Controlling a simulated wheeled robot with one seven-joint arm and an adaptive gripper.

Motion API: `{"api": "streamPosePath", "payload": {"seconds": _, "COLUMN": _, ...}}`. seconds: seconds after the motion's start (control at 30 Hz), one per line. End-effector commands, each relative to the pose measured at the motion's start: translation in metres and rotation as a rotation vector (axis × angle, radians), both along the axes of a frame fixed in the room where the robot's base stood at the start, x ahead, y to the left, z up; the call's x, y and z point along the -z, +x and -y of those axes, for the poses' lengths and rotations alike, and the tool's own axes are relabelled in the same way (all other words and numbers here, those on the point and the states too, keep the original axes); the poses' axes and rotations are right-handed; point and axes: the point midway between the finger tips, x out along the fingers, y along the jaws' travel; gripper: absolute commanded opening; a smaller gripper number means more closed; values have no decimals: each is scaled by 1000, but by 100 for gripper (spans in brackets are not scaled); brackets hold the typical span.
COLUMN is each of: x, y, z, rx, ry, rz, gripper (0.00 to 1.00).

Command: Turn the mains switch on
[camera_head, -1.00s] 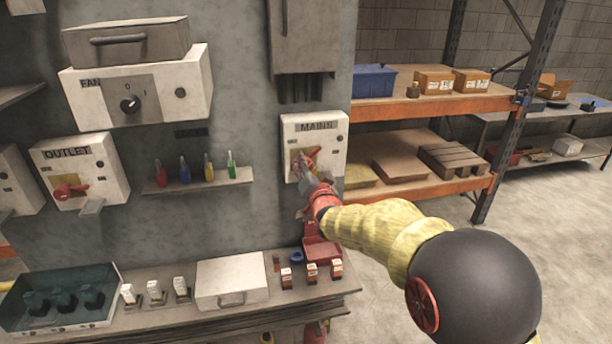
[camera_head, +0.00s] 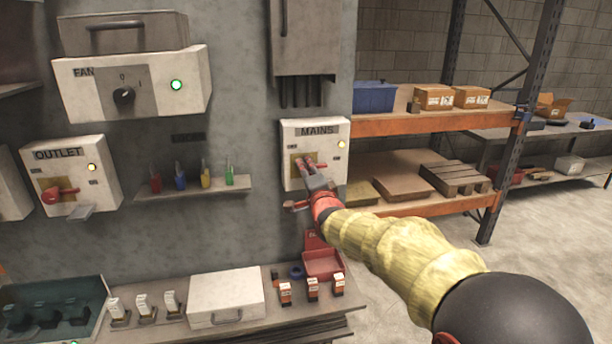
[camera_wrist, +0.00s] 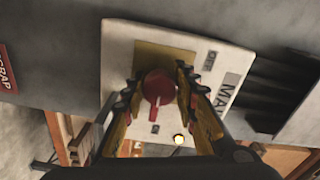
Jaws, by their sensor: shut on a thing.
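The MAINS box (camera_head: 324,180) is white and hangs on the grey wall, left of the shelving. Its lamp (camera_head: 341,145) glows yellow, and shows lit in the wrist view (camera_wrist: 179,138) too. In the wrist view the red mains switch (camera_wrist: 158,87) sits on a yellow plate (camera_wrist: 172,58), its handle pointing down the picture. My gripper (camera_wrist: 157,90) has one finger on each side of the switch and is shut on it. In the head view my gripper (camera_head: 312,170) covers most of the switch.
The FAN box (camera_head: 195,88) shows a green lamp and the OUTLET box (camera_head: 96,192) a yellow one. A small ledge with coloured tools (camera_head: 215,192) is left of the MAINS box. A workbench (camera_head: 268,312) stands below, and an orange-beamed shelf (camera_head: 425,125) is at right.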

Motion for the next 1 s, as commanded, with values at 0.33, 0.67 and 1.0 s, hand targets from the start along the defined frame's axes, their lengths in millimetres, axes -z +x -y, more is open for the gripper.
{"api": "streamPosePath", "payload": {"seconds": 0.33, "x": 1, "y": 0, "z": 1, "rx": 1, "ry": 32, "rz": -12, "gripper": 3}}
{"api": "streamPosePath", "payload": {"seconds": 0.67, "x": 1, "y": 0, "z": 1, "rx": 1, "ry": 31, "rz": -12, "gripper": 33}}
{"api": "streamPosePath", "payload": {"seconds": 1.0, "x": 0, "y": 0, "z": 0, "rx": 0, "ry": 30, "rz": -10, "gripper": 48}}
